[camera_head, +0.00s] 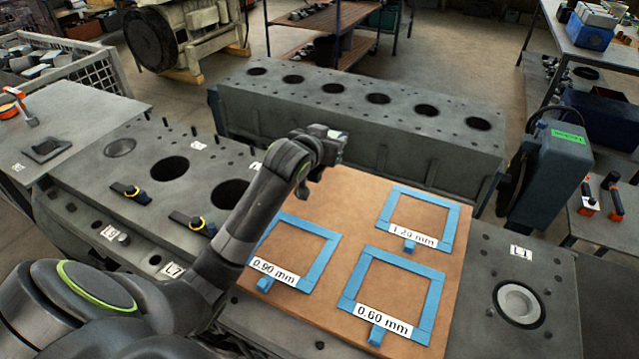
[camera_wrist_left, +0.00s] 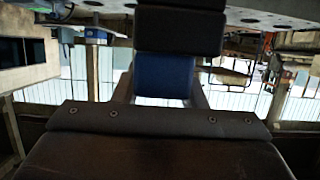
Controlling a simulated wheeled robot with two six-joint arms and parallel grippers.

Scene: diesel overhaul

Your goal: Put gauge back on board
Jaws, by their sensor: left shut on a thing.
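The brown board (camera_head: 345,205) lies on the block with three blue taped squares, labelled 0.90 mm (camera_head: 275,271), 1.20 mm (camera_head: 413,235) and 0.60 mm (camera_head: 383,319). All three squares look empty inside. My left gripper (camera_head: 332,142) is above the board's far left edge, clear of the squares. It is shut on a gauge, mostly hidden in the head view; a blue part (camera_wrist_left: 163,76) shows at the jaws in the left wrist view. My right gripper is out of view.
A long grey block with a row of round holes (camera_head: 350,110) stands behind the board. A blue-grey case with a green label (camera_head: 552,165) stands to the right. A steel table (camera_head: 95,105) with a tool is at the left.

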